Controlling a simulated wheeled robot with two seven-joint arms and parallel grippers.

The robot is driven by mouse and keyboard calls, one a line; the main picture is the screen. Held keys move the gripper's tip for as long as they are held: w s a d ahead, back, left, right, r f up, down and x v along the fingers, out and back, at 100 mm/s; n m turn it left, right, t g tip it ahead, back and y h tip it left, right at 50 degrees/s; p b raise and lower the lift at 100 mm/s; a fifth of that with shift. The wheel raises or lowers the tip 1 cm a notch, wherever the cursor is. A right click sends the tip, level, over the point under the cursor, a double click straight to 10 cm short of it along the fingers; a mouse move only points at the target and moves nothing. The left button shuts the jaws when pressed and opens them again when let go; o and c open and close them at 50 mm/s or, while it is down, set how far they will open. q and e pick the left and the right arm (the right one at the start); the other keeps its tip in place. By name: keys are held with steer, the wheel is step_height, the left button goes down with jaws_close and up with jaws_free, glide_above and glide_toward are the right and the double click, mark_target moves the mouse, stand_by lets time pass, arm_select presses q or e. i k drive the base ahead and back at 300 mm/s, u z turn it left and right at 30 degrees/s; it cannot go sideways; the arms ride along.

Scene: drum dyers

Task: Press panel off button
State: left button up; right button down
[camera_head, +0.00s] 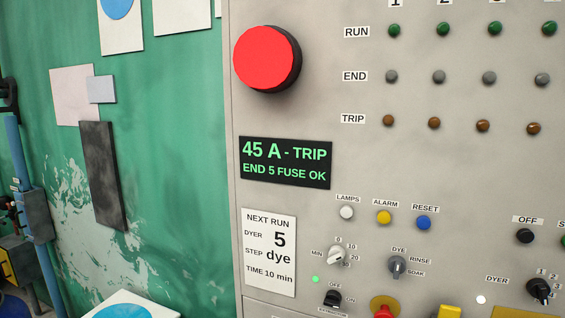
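The grey control panel (330,105) fills the right side of the head view. A black round button (525,236) sits under an "OFF" label (527,220) at the right of the panel. A separate black selector knob (332,298) with "OFF" and "ON" markings is at the lower left of the panel. A display (286,163) reads "45 A - TRIP, END 5 FUSE OK". Neither of my grippers is in view.
A large red button (266,58) sticks out at the upper left of the panel. White (346,212), yellow (384,217) and blue (424,223) buttons sit mid-panel. Knobs (397,266) and a red-yellow control (384,308) are below. Blue pipework (28,190) stands at far left.

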mark_target(525, 235)
steer(key=z, duration=1.5)
